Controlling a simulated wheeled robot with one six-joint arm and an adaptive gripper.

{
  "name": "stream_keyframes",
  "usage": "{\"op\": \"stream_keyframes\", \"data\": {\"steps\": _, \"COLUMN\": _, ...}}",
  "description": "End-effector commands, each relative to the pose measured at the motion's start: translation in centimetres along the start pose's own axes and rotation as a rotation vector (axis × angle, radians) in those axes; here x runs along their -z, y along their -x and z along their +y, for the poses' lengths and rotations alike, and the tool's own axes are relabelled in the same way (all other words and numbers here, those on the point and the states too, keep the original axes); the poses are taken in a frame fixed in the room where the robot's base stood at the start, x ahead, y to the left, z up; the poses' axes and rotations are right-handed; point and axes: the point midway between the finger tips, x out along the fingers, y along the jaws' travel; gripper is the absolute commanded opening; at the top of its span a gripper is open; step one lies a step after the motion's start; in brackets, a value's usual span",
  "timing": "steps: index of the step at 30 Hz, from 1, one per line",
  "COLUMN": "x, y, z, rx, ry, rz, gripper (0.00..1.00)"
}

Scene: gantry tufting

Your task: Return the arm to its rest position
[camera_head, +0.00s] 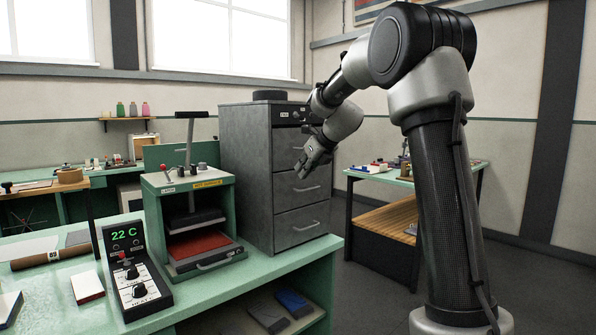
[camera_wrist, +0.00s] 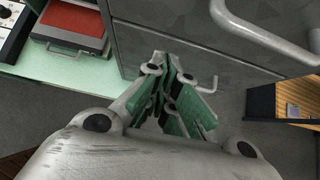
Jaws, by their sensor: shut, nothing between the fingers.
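My arm rises at the right of the head view and bends over at the top, with its forearm reaching down and left. My gripper (camera_head: 312,170) hangs in front of the grey drawer cabinet (camera_head: 247,170), near its drawer handles. In the wrist view my gripper (camera_wrist: 172,65) shows its fingers drawn together, shut and with nothing between them. The cabinet's front and handles lie just beyond the fingers in that view. I cannot tell the exact gap between the fingertips and the cabinet.
A green bench (camera_head: 290,262) holds a press (camera_head: 190,215) with a red pad and a controller (camera_head: 133,270) reading 22 C. A second table (camera_head: 375,175) with small items stands behind my arm. Open floor (camera_head: 352,300) lies between the bench and my column.

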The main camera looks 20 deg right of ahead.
Motion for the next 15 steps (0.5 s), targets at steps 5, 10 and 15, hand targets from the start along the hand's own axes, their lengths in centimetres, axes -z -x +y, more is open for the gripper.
{"op": "stream_keyframes", "data": {"steps": 5, "x": 0.2, "y": 4.3, "z": -0.3, "rx": 0.001, "ry": 0.001, "rz": -0.001, "gripper": 0.00}}
{"op": "stream_keyframes", "data": {"steps": 10, "x": 0.3, "y": 7.8, "z": -0.2, "rx": -0.001, "ry": 0.001, "rz": 0.003, "gripper": 0.00}}
{"op": "stream_keyframes", "data": {"steps": 15, "x": 0.4, "y": 9.8, "z": -0.2, "rx": -0.002, "ry": 0.000, "rz": 0.005, "gripper": 0.00}}
